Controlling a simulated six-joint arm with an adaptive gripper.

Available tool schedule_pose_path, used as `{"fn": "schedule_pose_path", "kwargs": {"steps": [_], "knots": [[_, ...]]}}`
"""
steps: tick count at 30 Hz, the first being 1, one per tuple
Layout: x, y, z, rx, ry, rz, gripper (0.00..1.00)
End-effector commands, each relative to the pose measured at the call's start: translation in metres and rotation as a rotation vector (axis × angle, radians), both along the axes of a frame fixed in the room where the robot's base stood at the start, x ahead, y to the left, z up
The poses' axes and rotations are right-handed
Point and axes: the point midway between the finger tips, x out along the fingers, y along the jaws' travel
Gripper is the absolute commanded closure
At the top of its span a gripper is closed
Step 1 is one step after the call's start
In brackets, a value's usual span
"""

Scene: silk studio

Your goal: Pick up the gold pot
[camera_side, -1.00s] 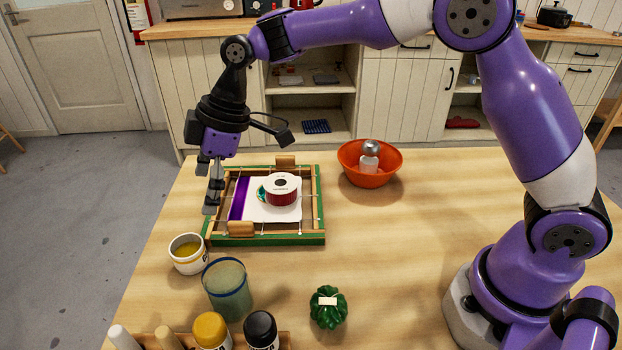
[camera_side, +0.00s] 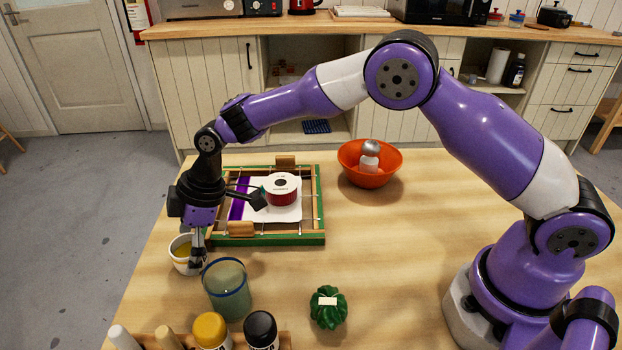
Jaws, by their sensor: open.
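The gold pot (camera_side: 180,261) is a small white cup with gold paint inside. It stands upright on the table near its left edge, in front of the wooden frame. My gripper (camera_side: 197,262) points down at the pot's right side, with its fingers at the rim and overlapping it in this view. It is open. I cannot tell whether one finger is inside the pot or whether the fingers touch it. Part of the pot's right rim and wall is hidden behind the fingers.
A blue-rimmed jar (camera_side: 227,290) stands close in front of my gripper.

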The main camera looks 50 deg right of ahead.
Motion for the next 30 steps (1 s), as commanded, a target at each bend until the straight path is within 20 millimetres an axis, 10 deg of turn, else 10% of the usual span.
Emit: {"fn": "schedule_pose_path", "kwargs": {"steps": [3,8,22,30], "knots": [[0.000,0.000,0.000,0.000,0.000,0.000,0.05],[0.000,0.000,0.000,0.000,0.000,0.000,0.77],[-0.001,-0.001,0.004,-0.002,0.003,0.000,0.77],[0.001,0.000,0.043,0.001,-0.003,0.000,0.77]]}}
